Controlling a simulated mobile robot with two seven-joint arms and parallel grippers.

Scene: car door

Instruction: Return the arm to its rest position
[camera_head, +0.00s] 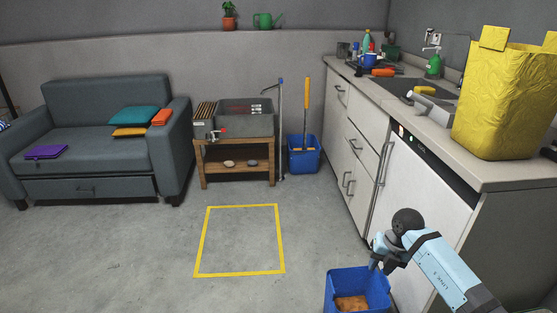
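My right arm (448,270) is light blue with dark joints and comes in from the lower right. My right gripper (378,262) is dark and points down in front of the white cabinet front, above the right rear of a blue bin in the picture. It is small and partly turned away, so I cannot tell whether its fingers are open or shut. No held object shows clearly in it. My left gripper and arm are not in view.
The blue bin (339,285) holds something orange-brown (351,303). The counter (505,174) with a yellow bag (505,105) stands right, beside the arm. A yellow floor square (240,274) is empty. A grey sofa (95,150) and a wooden stand (236,182) are farther back.

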